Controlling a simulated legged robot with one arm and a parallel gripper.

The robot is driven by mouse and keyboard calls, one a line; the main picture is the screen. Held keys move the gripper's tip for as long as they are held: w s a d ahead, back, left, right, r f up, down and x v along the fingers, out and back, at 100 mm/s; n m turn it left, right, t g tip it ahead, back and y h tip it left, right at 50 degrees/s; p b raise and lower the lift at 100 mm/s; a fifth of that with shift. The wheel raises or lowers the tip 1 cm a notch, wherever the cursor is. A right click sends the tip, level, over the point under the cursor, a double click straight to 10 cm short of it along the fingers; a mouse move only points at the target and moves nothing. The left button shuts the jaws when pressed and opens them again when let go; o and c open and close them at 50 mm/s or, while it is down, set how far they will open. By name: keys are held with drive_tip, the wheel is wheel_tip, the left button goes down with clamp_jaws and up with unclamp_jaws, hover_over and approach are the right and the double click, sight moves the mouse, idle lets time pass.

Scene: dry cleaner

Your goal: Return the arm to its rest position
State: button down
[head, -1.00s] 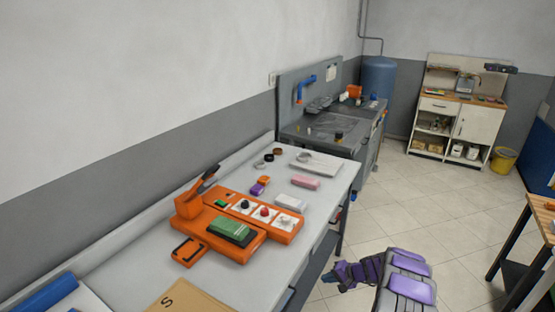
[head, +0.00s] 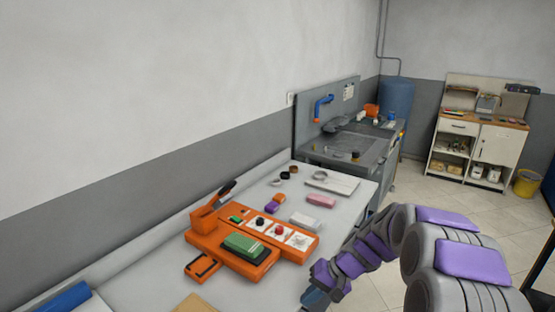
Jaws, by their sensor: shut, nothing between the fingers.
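My arm, grey with purple pads, rises from the lower right in the head view and bends down to the left. My gripper (head: 317,297) is at its low end, beside the front edge of the long grey worktable (head: 345,213). Its fingers are small, dark and close together, and I see nothing held in them. On the worktable, an orange holder (head: 205,238) carries a green and black block (head: 247,247). It stands to the left of my gripper, apart from it.
A white block (head: 305,221), a pink block (head: 321,200) and a light slab (head: 333,183) lie on the worktable. A grey sink unit (head: 345,143) stands beyond it. A white cabinet (head: 477,148) and a yellow bin (head: 526,183) are at the back. The tiled floor between is open.

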drive_tip(key=s+r+n+g+h, duration=0.1)
drive_tip(key=s+r+h, duration=0.15)
drive_tip(key=s, duration=0.55)
drive_tip(key=s+r+n+g+h, duration=0.1)
drive_tip(key=s+r, duration=0.3)
drive_tip(key=s, duration=0.5)
drive_tip(key=s+d+h, duration=0.2)
drive_tip(key=s, duration=0.7)
drive_tip(key=s+d+r+h, duration=0.1)
drive_tip(key=s+d, duration=0.2)
drive_tip(key=s, duration=0.6)
drive_tip(key=shift+s+d+r+h, duration=0.15)
drive_tip(key=shift+d+r+h, duration=0.15)
drive_tip(key=shift+h, duration=0.05)
